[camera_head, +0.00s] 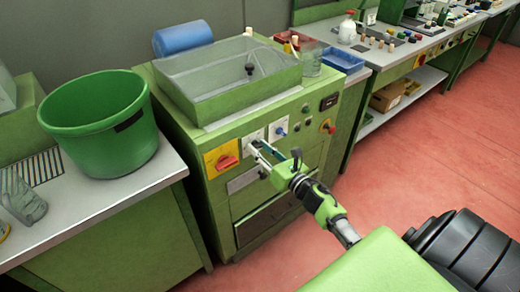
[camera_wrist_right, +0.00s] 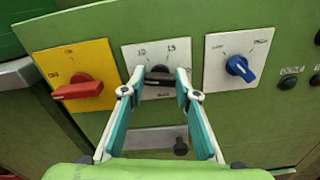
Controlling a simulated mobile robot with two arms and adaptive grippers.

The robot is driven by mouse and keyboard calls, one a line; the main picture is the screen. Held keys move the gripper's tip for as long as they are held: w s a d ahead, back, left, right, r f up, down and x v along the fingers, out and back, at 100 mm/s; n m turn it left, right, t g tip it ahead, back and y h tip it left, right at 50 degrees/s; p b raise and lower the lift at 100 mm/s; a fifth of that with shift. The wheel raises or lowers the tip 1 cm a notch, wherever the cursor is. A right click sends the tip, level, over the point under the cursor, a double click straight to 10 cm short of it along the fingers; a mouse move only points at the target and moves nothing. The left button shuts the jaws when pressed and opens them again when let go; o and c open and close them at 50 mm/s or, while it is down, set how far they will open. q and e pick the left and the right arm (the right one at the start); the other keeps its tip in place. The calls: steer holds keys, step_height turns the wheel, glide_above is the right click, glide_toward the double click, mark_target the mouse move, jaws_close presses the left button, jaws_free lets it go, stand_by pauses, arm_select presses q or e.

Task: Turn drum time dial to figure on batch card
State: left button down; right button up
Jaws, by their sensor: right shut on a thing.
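The drum time dial (camera_wrist_right: 158,73) is a dark knob on a white plate with figures around it, of which 10 and 15 seem readable at the top in the right wrist view. My right gripper (camera_wrist_right: 157,90) is shut on this dial, one finger at each side of it. In the head view my right gripper (camera_head: 264,152) reaches the front panel of the green machine (camera_head: 220,135) and hides most of the dial. The knob's exact pointing is hard to tell. I cannot make out a batch card. My left gripper is not in view.
A red switch (camera_wrist_right: 78,90) on a yellow plate is left of the dial, and a blue knob (camera_wrist_right: 240,68) on a white plate is right. A green tub (camera_head: 100,115) stands on the left bench. Red floor (camera_head: 430,150) is open at the right.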

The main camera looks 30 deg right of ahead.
steer(key=m, duration=0.5)
steer(key=shift+m, duration=0.3)
steer(key=m+p, duration=0.1)
steer(key=m, duration=0.4)
steer(key=shift+d, duration=0.1)
steer(key=m+p, duration=0.1)
steer(key=m, duration=0.4)
steer(key=shift+m, duration=0.4)
steer(key=m+p, duration=0.1)
steer(key=m, duration=0.3)
steer(key=shift+m+p, duration=0.3)
steer(key=shift+m, duration=0.1)
steer(key=shift+f, duration=0.1)
steer(key=o, duration=1.1)
